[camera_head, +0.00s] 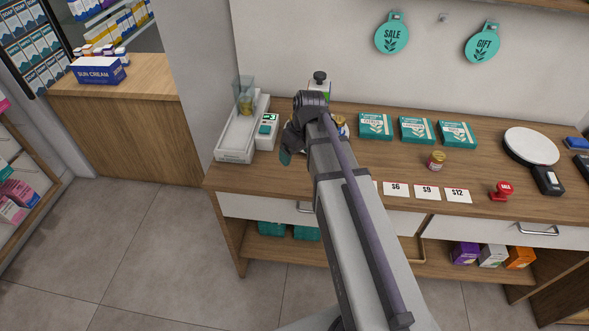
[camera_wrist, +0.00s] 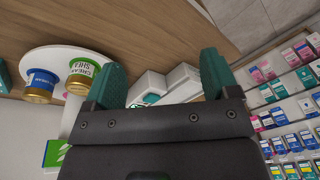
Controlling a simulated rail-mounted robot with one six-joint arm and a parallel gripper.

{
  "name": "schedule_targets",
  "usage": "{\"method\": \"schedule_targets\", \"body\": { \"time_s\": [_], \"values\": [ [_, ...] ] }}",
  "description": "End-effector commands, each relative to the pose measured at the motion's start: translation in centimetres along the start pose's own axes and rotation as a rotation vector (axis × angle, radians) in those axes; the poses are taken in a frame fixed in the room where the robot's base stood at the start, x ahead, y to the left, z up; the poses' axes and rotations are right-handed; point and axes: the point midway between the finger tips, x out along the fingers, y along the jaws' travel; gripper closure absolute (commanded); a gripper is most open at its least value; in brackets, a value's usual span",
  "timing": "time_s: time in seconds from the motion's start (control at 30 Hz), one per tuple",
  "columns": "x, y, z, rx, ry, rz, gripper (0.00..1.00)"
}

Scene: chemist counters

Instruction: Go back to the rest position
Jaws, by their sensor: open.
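My gripper (camera_wrist: 163,76) shows in the wrist view with its two teal fingers spread apart and nothing between them. In the head view my gripper (camera_head: 287,150) is above the left part of the wooden counter (camera_head: 255,178), partly hidden by my arm. It is close to a small white device with a green screen (camera_head: 267,125). In the wrist view, a cream jar with a green label (camera_wrist: 83,75) and one with a blue label (camera_wrist: 41,86) sit on a round white plate (camera_wrist: 62,57), beside the left finger.
A long white tray (camera_head: 232,148) holding a clear container (camera_head: 244,92) lies left of my gripper. Floor (camera_head: 150,240) is clear.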

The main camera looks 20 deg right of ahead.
Motion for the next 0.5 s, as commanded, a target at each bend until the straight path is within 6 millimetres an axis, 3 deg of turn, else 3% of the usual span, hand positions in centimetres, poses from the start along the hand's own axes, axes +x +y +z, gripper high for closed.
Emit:
{"method": "schedule_targets", "body": {
  "time_s": [0.03, 0.13, 0.23, 0.5],
  "values": [
    [0.1, -5.0, 3.6, 0.075, -0.048, 0.024, 0.19],
    [0.1, -10.0, 7.6, 0.236, -0.114, 0.089, 0.19],
    [0.1, -11.6, 9.1, 0.318, -0.135, 0.128, 0.19],
    [0.1, -11.5, 8.8, 0.331, -0.136, 0.130, 0.19]
  ]
}}
